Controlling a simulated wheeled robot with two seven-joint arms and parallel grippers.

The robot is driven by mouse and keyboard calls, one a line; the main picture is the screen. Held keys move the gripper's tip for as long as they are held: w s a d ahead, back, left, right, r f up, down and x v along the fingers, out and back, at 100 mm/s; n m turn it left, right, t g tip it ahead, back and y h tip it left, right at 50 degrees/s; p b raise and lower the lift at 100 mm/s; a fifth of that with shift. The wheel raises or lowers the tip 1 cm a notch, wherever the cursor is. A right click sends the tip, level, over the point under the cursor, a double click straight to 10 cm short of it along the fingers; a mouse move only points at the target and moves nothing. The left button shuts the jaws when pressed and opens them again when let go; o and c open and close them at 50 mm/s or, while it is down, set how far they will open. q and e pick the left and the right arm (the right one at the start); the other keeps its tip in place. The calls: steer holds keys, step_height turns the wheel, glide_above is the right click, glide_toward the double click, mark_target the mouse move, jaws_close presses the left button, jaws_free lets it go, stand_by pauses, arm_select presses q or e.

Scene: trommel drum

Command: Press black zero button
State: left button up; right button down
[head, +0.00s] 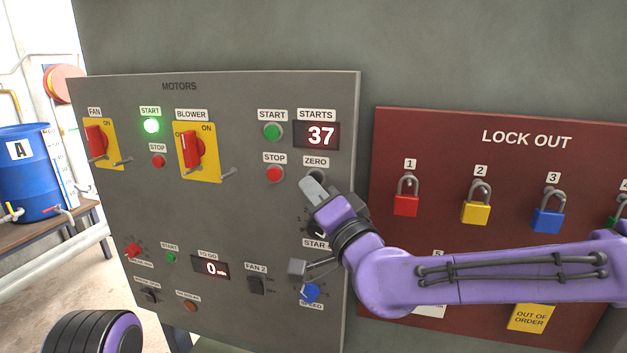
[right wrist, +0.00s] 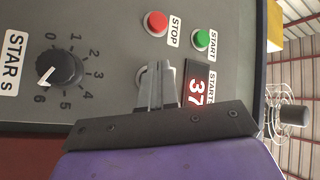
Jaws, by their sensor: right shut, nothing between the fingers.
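The ZERO label (head: 316,162) is on the right part of the grey motor panel, under the STARTS display (head: 317,135), which reads 37. My right gripper (head: 308,186) is shut and empty, its fingertips just below that label. In the right wrist view the closed fingers (right wrist: 158,72) point at the panel beside the display (right wrist: 197,84). The black zero button is mostly hidden behind the fingers; a bit of a pale ring (right wrist: 142,76) shows beside them. I cannot tell whether the tips touch it. My left gripper is not in view.
A red STOP button (head: 275,174) and green START button (head: 272,131) lie left of the fingers. A black numbered knob (right wrist: 59,68) sits below the zero spot. The red lock-out board (head: 440,135) with padlocks stands to the right, behind my right arm.

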steer(key=shift+w+d, duration=0.2)
steer(key=shift+w, duration=0.35)
stand_by(0.6)
steer(key=shift+s, duration=0.15)
steer(key=shift+s+a, duration=0.3)
steer(key=shift+s, duration=0.4)
steer(key=shift+s+a+b, duration=0.1)
steer(key=shift+s+a, duration=0.15)
steer(key=shift+s, duration=0.55)
steer(key=shift+s+a+b, duration=0.1)
steer(key=shift+s+a, duration=0.15)
steer(key=shift+s, duration=0.55)
steer(key=shift+s+a+b, duration=0.1)
steer(key=shift+s+a, duration=0.15)
steer(key=shift+s, duration=0.55)
